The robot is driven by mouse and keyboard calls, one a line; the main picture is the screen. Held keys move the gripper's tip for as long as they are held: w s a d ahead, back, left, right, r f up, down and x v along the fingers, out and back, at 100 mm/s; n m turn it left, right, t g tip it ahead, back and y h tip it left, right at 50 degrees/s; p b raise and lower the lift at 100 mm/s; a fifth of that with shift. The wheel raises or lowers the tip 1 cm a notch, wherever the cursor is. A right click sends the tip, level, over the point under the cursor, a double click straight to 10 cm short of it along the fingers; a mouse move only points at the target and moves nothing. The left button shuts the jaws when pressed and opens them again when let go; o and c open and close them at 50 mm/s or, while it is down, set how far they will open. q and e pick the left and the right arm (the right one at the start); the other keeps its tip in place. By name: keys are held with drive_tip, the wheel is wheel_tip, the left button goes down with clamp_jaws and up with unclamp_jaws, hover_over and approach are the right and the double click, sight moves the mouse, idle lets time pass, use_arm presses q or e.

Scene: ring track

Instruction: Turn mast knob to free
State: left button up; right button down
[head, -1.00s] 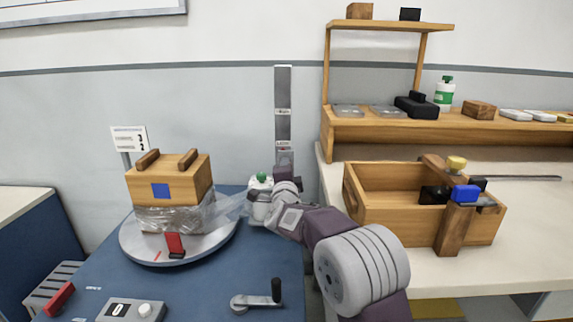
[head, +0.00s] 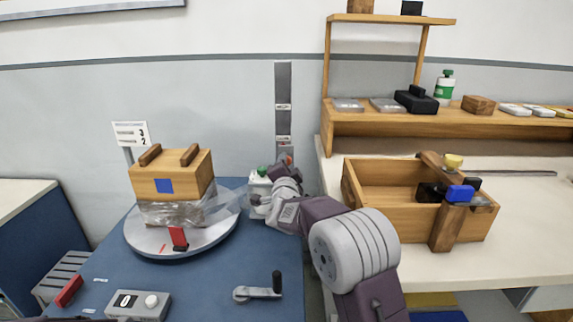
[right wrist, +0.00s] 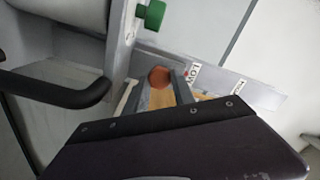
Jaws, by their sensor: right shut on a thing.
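The mast (head: 283,100) is a grey upright post against the wall behind the blue table, with small labels on it. The mast knob is a round orange-red knob (right wrist: 159,76) in the right wrist view, beside a label reading LOW. My right gripper (head: 284,165) is at the mast's lower part. In the right wrist view its fingers (right wrist: 157,90) are on either side of the knob and shut on it. The knob is mostly hidden in the head view, and its turn angle cannot be told. My left gripper is not in view.
A white unit with a green knob (head: 262,171) stands beside my right gripper; clear film runs from it to the wrapped wooden box (head: 172,174) on a round turntable (head: 150,247). A crank (head: 258,292) and control box (head: 138,304) are in front. A wooden crate (head: 385,222) stands right.

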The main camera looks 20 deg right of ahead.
drive_tip(key=shift+f, duration=0.1)
drive_tip(key=c, duration=1.1)
unclamp_jaws()
drive_tip(key=shift+o, duration=0.2)
drive_tip(key=p+v, duration=0.1)
drive_tip(key=v, duration=0.8)
